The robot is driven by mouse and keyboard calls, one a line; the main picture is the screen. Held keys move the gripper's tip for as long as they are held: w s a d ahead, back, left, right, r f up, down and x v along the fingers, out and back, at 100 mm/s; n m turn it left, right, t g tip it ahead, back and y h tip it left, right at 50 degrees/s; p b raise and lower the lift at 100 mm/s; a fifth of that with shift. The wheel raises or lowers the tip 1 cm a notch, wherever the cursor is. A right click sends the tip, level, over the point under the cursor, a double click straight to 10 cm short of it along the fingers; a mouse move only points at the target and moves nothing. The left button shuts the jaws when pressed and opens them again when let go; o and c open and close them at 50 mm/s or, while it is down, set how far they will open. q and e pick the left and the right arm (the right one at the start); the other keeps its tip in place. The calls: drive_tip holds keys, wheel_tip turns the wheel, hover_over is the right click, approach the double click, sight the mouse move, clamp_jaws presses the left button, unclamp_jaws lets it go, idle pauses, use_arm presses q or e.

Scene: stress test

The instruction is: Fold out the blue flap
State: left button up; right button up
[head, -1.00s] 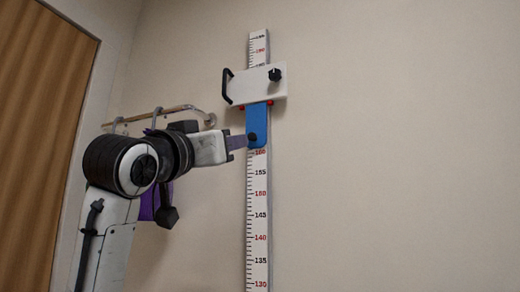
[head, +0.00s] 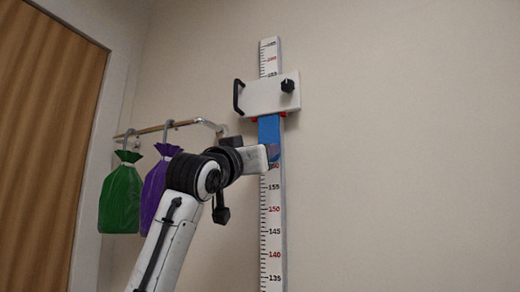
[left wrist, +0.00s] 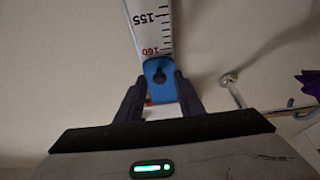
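The blue flap (head: 269,130) hangs down along the ruler (head: 271,210), below the white slider (head: 270,95). My left gripper (head: 273,153) is at the flap's lower end and partly hides it. In the left wrist view, the blue flap (left wrist: 160,68), with a dark knob on it, shows between the two spread fingertips of my left gripper (left wrist: 159,82). The fingers are apart, close to the flap's sides; I cannot tell whether they touch it. My right gripper is in neither view.
A wall rail (head: 170,127) on the left holds a green bag (head: 121,200) and a purple bag (head: 153,190), close to my left arm. A wooden door (head: 40,130) is at the far left. The wall right of the ruler is clear.

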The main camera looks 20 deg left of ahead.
use_arm(q)
clamp_jaws()
drive_tip(key=shift+s+r, duration=0.1)
drive_tip(key=s+r+g, duration=0.4)
drive_tip(key=g, duration=0.2)
drive_tip(key=shift+s+r+g, duration=0.25)
drive_tip(key=shift+s+g, duration=0.15)
idle(0.4)
idle(0.6)
unclamp_jaws()
